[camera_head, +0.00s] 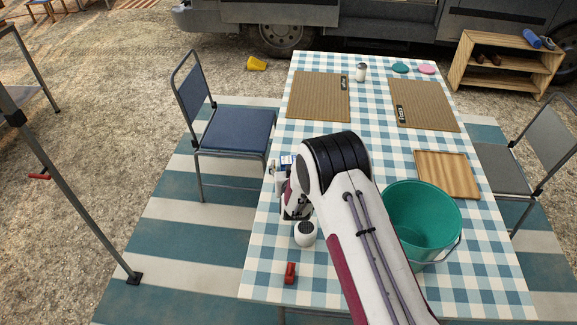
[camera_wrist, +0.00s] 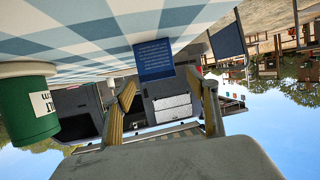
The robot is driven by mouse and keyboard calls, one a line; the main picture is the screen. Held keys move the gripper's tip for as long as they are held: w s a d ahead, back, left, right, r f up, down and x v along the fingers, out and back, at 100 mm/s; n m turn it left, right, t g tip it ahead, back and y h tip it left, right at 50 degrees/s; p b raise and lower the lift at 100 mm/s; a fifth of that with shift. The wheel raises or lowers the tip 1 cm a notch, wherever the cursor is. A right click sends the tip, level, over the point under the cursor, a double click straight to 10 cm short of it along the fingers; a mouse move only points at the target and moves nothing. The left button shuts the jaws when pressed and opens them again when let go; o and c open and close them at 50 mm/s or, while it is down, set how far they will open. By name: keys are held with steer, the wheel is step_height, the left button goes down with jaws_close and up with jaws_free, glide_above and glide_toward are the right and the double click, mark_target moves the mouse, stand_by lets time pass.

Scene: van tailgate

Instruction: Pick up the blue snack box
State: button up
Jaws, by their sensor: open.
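The blue snack box (camera_wrist: 154,61) stands on the checked tablecloth in the wrist view, which is upside down. Its face carries small pale print. In the head view only a bit of the blue box (camera_head: 287,160) shows, by the table's left edge, the rest hidden by my arm. My gripper (camera_wrist: 166,92) is open, with its two yellowish fingers spread. The box appears between and beyond the fingertips, and nothing is held. In the head view my gripper (camera_head: 280,184) is low at the table's left edge, partly hidden by my wrist.
A green tub (camera_wrist: 27,108) with partly visible lettering stands beside the gripper. A white round-topped item (camera_head: 305,233) and a red object (camera_head: 290,272) are nearer the front. A green bucket (camera_head: 422,218) and wooden tray (camera_head: 447,174) stand right of my arm. A blue chair (camera_head: 235,131) is left.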

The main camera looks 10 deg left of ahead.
mark_target(288, 161)
steer(key=shift+w+f, duration=0.8)
steer(key=shift+w, duration=0.3)
steer(key=shift+x, duration=1.05)
steer(key=shift+r, duration=0.1)
steer(key=c, duration=1.2)
